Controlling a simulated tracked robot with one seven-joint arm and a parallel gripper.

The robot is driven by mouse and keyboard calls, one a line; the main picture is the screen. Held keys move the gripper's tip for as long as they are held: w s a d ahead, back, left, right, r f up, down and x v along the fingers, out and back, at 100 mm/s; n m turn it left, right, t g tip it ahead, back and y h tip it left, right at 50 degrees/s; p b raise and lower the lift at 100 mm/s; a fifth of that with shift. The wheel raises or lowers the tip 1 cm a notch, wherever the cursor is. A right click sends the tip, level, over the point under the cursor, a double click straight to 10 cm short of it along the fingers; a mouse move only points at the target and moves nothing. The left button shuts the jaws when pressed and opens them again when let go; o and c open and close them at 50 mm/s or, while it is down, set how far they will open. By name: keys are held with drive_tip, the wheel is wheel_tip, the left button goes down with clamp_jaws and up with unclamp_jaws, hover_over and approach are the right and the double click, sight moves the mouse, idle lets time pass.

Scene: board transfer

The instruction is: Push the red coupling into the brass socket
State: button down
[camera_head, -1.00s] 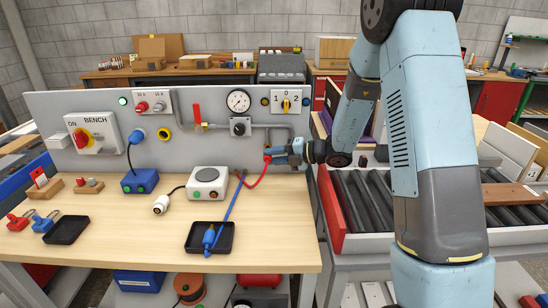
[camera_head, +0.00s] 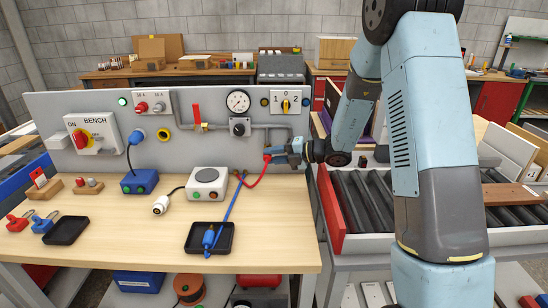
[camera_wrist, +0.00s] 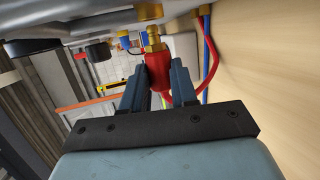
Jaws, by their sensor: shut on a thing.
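My gripper (camera_wrist: 157,88) is shut on the red coupling (camera_wrist: 157,72), which sits between both fingers in the wrist view. The coupling's brass tip points towards the brass socket (camera_wrist: 148,12) at the top edge of that view. A small gap seems to show between tip and socket. In the head view my gripper (camera_head: 280,154) is in front of the grey panel's lower right part. The red coupling (camera_head: 267,157) shows at its left end, with a red hose hanging below. I cannot make out the socket clearly in the head view.
A blue coupling (camera_head: 208,238) on a blue hose lies in a black tray (camera_head: 228,248) on the bench. A grey pipe (camera_head: 262,126) runs along the panel above my gripper. A white box (camera_head: 208,182) stands left of the hoses. A roller conveyor (camera_head: 350,205) lies to the right.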

drive_tip(key=shift+w, duration=0.7)
drive_tip(key=c, duration=0.8)
unclamp_jaws()
drive_tip(key=v, duration=1.3)
drive_tip(key=shift+s+d, duration=0.15)
drive_tip(key=shift+d, duration=0.2)
drive_tip(key=shift+c, duration=0.2)
